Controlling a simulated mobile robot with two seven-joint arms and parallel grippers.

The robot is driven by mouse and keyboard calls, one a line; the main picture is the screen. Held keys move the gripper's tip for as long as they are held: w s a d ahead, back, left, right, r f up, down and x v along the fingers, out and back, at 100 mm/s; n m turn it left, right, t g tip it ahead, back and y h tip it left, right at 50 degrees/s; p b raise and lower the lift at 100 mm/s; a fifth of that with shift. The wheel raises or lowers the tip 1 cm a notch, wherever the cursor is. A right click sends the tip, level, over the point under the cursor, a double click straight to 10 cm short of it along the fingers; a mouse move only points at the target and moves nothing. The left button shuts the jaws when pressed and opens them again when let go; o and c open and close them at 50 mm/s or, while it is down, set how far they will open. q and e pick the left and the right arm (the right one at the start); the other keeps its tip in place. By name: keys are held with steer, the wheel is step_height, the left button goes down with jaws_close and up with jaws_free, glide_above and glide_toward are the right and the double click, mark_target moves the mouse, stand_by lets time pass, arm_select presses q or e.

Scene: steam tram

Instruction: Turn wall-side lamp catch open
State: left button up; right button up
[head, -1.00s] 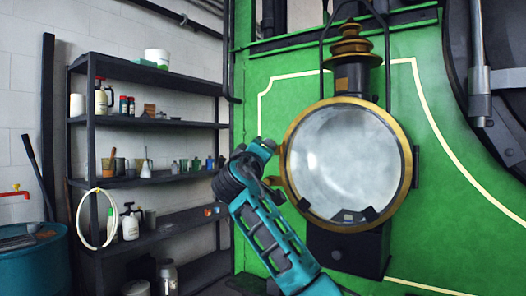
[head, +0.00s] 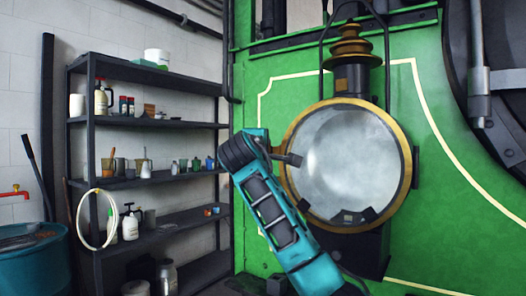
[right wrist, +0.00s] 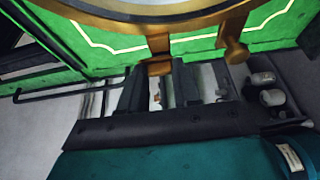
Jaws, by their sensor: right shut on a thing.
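The lamp (head: 345,165) is a round glass front with a brass rim, fixed on the green tram wall. My right gripper (head: 292,159) reaches its left, wall-side rim from below left. In the right wrist view, a brass catch (right wrist: 158,48) hangs from the rim, its lower end between the dark fingertips of my right gripper (right wrist: 157,82). The gripper is shut on this catch. A second brass piece (right wrist: 233,48) stands on the rim to the right, clear of the fingers. My left gripper is not in view.
A dark shelf rack (head: 150,122) with bottles and jars stands by the white wall at left. A blue drum (head: 35,262) stands at far left. A dark bracket (head: 415,166) sits at the lamp's right side.

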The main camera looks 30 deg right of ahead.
stand_by(0.5)
steer(key=o, duration=1.1)
steer(key=shift+c, duration=0.2)
steer(key=b+v, duration=0.2)
steer(key=v, duration=1.1)
